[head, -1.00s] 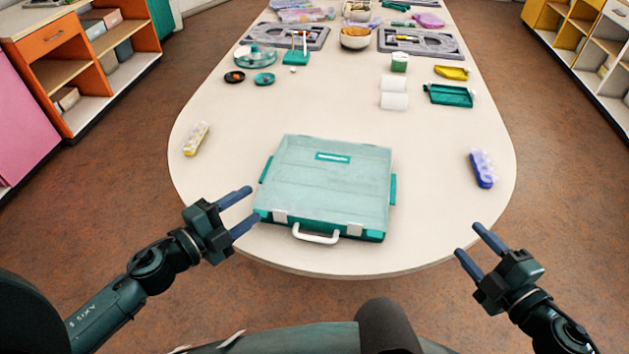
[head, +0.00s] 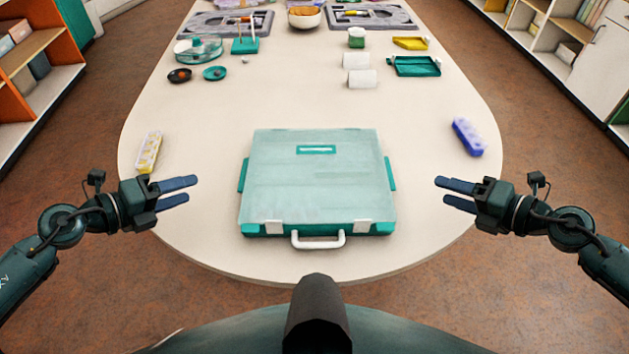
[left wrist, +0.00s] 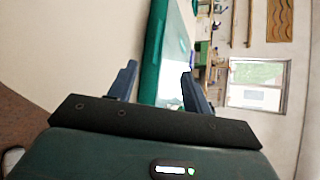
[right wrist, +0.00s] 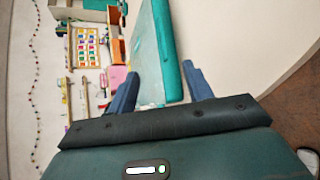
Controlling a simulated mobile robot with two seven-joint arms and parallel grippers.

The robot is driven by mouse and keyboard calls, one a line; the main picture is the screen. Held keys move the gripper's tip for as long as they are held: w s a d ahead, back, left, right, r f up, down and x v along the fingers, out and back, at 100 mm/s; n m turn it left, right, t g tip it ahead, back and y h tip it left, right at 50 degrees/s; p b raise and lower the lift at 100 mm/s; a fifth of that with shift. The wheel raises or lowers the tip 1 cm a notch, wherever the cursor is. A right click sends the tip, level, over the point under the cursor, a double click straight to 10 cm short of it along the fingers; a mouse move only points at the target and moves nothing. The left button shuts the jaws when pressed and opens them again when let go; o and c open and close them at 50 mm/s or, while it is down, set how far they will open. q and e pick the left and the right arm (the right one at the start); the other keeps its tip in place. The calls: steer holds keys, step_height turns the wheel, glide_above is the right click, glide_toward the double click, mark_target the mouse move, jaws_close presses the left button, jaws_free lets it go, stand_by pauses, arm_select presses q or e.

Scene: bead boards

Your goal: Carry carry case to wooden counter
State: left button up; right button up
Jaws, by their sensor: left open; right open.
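The carry case (head: 318,185) is a flat teal box with a translucent lid, lying shut near the table's front end. Its white handle (head: 318,242) faces me, and a teal side grip shows on each side. My left gripper (head: 193,190) is open and empty, to the left of the case and apart from it. My right gripper (head: 440,191) is open and empty, to the right of the case and apart from it. Each wrist view shows the case's side beyond the open fingers, in the left wrist view (left wrist: 165,55) and the right wrist view (right wrist: 160,55).
The case lies on a pale rounded table (head: 300,105). A yellow-lidded bead box (head: 149,152) is at the left edge, a blue one (head: 467,137) at the right. White rolls (head: 361,78), a teal tray (head: 415,66) and dishes stand farther back. Shelves line both sides.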

mark_target(244, 173)
arm_select(q)
steer(key=x, duration=1.3)
steer(key=shift+d, duration=0.15)
arm_select(e)
steer(key=x, duration=1.3)
steer(key=shift+a, duration=0.15)
arm_select(q)
steer(key=shift+c, duration=0.4)
arm_select(e)
steer(key=shift+c, duration=0.4)
arm_select(q)
steer(key=c, duration=0.6)
arm_select(e)
steer(key=c, duration=0.6)
arm_select(q)
steer(key=shift+f, duration=0.15)
jaws_close()
arm_select(e)
jaws_close()
steer(key=shift+f, duration=0.1)
